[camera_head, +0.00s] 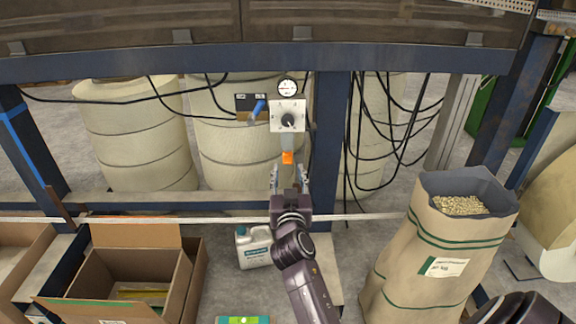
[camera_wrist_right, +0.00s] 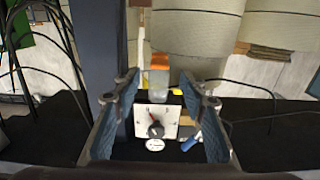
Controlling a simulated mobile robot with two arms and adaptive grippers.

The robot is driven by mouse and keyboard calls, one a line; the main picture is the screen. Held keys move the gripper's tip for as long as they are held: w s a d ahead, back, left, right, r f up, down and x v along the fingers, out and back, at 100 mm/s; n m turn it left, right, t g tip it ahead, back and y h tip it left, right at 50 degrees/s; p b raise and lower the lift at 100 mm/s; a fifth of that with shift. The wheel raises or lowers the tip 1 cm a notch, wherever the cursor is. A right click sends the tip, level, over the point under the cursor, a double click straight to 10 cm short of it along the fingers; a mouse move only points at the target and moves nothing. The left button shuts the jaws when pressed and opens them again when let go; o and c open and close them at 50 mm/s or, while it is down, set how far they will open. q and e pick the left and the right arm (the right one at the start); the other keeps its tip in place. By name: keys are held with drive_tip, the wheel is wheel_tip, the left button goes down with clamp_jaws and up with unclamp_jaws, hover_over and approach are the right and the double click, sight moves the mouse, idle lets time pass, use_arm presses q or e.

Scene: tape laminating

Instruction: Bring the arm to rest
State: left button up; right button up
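My right gripper (camera_head: 289,178) is in the middle of the head view, at the end of my dark arm, pointing away from me. Its two fingers are apart and nothing shows between them. It is just below a white control box (camera_head: 288,110) with a black knob (camera_head: 288,121). In the right wrist view my right gripper (camera_wrist_right: 165,95) is open, with one finger on each side. The control box (camera_wrist_right: 170,117) and its knob (camera_wrist_right: 155,129) appear between the fingers, apparently beyond them. My left gripper is not in view.
A round gauge (camera_head: 287,88) tops the box, beside a blue handle (camera_head: 257,109); an orange piece (camera_head: 287,157) is below. A blue post (camera_head: 328,140) and hanging black cables (camera_head: 381,130) stand right. Below are a cardboard box (camera_head: 128,262), white jug (camera_head: 253,247) and pellet sack (camera_head: 432,255).

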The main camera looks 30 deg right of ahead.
drive_tip(key=shift+s+a, duration=0.25)
drive_tip(key=shift+s, duration=0.2)
